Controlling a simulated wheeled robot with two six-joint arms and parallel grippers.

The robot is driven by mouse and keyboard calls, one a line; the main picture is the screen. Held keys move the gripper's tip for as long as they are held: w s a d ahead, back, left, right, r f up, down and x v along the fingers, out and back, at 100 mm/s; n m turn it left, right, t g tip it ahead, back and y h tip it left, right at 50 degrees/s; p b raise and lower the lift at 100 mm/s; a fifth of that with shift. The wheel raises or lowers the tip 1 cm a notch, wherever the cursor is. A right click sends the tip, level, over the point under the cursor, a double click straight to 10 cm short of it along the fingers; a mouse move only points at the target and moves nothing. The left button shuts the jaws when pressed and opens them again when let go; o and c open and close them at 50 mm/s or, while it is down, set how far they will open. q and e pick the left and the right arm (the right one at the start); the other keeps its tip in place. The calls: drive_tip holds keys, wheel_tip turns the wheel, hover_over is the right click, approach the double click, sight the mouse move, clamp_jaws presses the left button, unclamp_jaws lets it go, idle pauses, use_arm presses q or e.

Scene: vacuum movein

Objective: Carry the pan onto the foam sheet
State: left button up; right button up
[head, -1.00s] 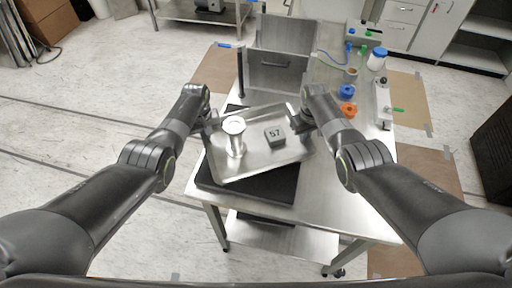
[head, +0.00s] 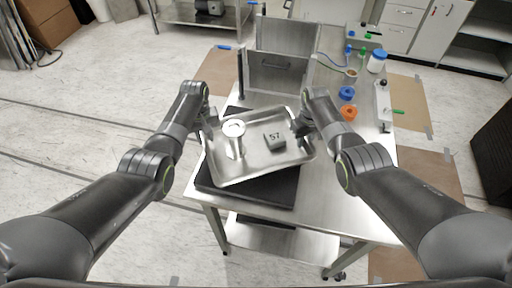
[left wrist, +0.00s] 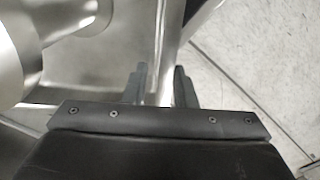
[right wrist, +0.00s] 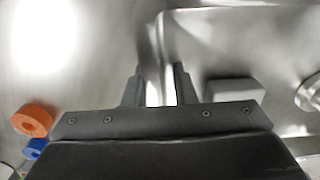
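The shiny metal pan (head: 255,165) is held between my two grippers over the dark foam sheet (head: 265,193) on the steel table. The pan is turned slightly against the sheet and hides most of it; the gap below cannot be judged. A metal cylinder (head: 234,140) and a grey block marked 57 (head: 274,141) stand in the pan. My left gripper (head: 211,124) is closed around the pan's left rim; its fingers (left wrist: 161,85) straddle the rim. My right gripper (head: 300,126) is closed around the right rim, fingers (right wrist: 158,88) on both sides.
Blue (head: 347,93) and orange (head: 348,113) rings, a blue-lidded jar (head: 377,61) and a device with a green lever (head: 384,108) are on the right. The table's front right (head: 345,210) is clear.

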drive_tip(key=shift+w+r, duration=0.1)
drive_tip(key=shift+r, duration=0.65)
use_arm(q)
wheel_tip(320, 180, up, 10)
drive_tip(key=shift+f, duration=0.15)
use_arm(e)
wheel_tip(320, 180, up, 10)
drive_tip(key=shift+r, duration=0.25)
